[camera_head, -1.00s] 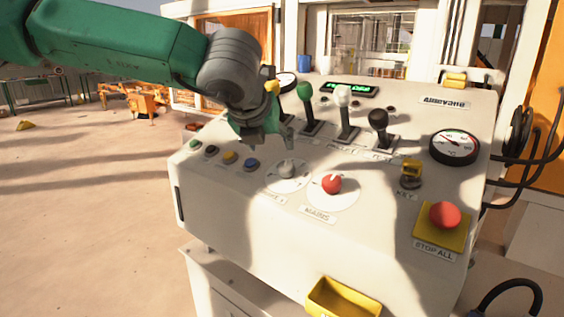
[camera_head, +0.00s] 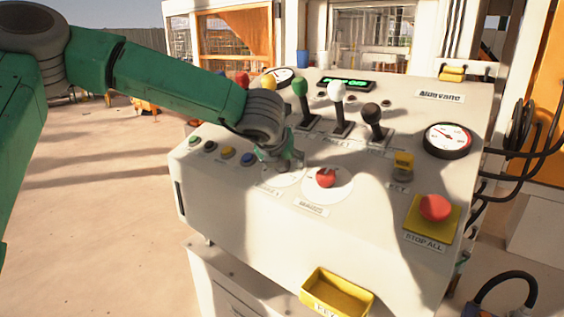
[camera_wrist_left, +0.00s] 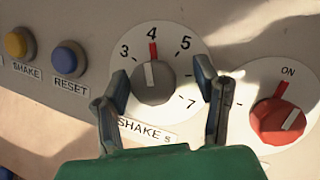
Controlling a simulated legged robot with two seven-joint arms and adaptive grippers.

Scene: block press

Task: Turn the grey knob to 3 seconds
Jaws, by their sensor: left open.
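The grey knob (camera_wrist_left: 153,82) sits on a white dial (camera_wrist_left: 178,48) marked SHAKE s in the left wrist view. My left gripper (camera_wrist_left: 163,82) is open, with one finger on each side of the knob. I cannot tell whether either finger touches it. In the head view my left gripper (camera_head: 287,161) hangs over the dial and mostly hides the knob. My right gripper is not in view.
The red MAINS knob (camera_head: 326,178) stands close to the right of the gripper. Buttons, including the blue RESET button (camera_head: 248,159), lie to the left. Several levers (camera_head: 338,105) stand behind. A red stop button (camera_head: 435,207) and a yellow tray (camera_head: 337,294) are nearer the front.

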